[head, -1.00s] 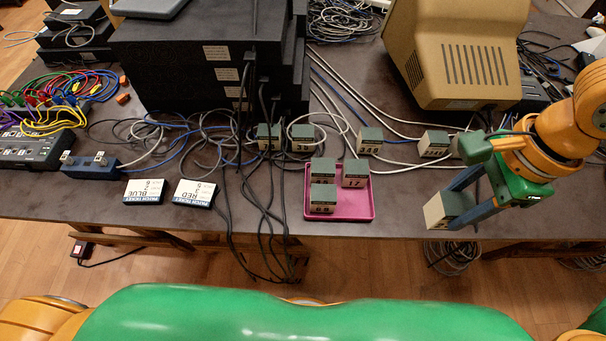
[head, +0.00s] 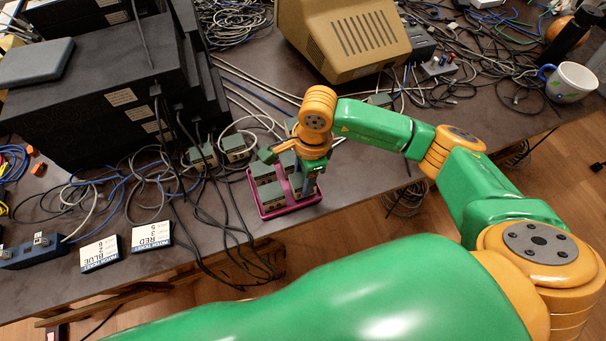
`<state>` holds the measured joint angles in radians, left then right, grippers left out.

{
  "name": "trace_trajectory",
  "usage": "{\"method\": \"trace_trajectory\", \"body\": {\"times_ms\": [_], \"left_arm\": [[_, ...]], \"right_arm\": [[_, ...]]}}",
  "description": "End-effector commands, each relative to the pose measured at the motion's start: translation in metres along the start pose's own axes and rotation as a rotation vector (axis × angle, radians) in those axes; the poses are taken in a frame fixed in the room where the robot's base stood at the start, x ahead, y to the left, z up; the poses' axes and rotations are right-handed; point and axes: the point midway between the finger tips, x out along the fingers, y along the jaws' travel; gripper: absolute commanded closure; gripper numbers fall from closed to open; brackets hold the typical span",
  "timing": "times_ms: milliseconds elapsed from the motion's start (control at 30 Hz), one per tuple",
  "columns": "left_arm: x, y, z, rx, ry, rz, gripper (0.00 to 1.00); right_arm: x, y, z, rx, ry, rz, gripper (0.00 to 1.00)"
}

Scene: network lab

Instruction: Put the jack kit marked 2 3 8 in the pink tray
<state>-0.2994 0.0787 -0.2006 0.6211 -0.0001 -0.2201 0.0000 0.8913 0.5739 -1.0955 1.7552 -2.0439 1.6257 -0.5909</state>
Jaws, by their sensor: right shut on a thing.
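The pink tray (head: 291,208) lies near the table's front edge. Several grey-green and cream jack kits sit in it, one at its front left (head: 270,193) and one at its back left (head: 262,170). My right gripper (head: 309,184) reaches down over the tray's right side. It is shut on a jack kit (head: 298,184) at the tray's front right corner. I cannot tell whether that kit touches the tray floor, and its mark is not readable. My left gripper is not in view.
More jack kits (head: 203,155) (head: 236,147) stand behind the tray among cables. A stack of black boxes (head: 100,105) and a beige monitor (head: 345,40) stand at the back. Two patch tickets (head: 152,236) (head: 100,253) lie to the left. A white mug (head: 571,82) stands far right.

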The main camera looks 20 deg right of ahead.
Motion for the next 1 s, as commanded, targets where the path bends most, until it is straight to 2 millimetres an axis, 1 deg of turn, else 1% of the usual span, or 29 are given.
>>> {"method": "trace_trajectory", "body": {"times_ms": [33,67,300,400,433,467,500,733,833,867,967,1000], "left_arm": [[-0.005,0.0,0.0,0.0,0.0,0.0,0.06],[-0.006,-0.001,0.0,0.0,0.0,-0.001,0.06],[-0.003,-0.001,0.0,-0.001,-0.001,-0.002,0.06],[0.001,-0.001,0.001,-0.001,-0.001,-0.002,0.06],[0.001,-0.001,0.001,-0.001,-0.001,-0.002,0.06],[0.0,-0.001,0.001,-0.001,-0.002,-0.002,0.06],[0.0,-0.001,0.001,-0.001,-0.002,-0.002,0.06],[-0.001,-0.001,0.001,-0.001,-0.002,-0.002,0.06],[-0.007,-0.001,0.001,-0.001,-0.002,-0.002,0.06],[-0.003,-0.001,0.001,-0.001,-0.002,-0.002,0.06],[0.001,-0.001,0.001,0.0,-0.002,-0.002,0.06],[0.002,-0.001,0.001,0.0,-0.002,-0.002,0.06]], "right_arm": [[0.003,0.001,0.0,0.001,-0.001,0.003,1.0],[0.006,0.0,-0.001,0.001,-0.001,0.001,1.0],[0.009,-0.001,-0.001,0.0,-0.001,-0.002,1.0],[0.012,-0.001,-0.002,0.0,-0.001,-0.002,1.0],[0.012,0.0,-0.002,0.0,-0.001,-0.002,0.48],[0.011,0.0,-0.002,0.0,-0.001,-0.002,0.4],[0.011,0.0,-0.002,0.0,-0.001,-0.002,0.38],[0.01,0.0,-0.002,0.0,-0.001,-0.002,0.38],[0.004,0.0,-0.001,0.0,-0.001,-0.002,0.38],[0.003,-0.001,-0.001,0.0,-0.002,-0.003,0.38],[-0.013,-0.001,-0.001,-0.001,-0.002,-0.006,0.38],[-0.022,-0.002,-0.002,-0.001,-0.002,-0.007,0.38]]}}
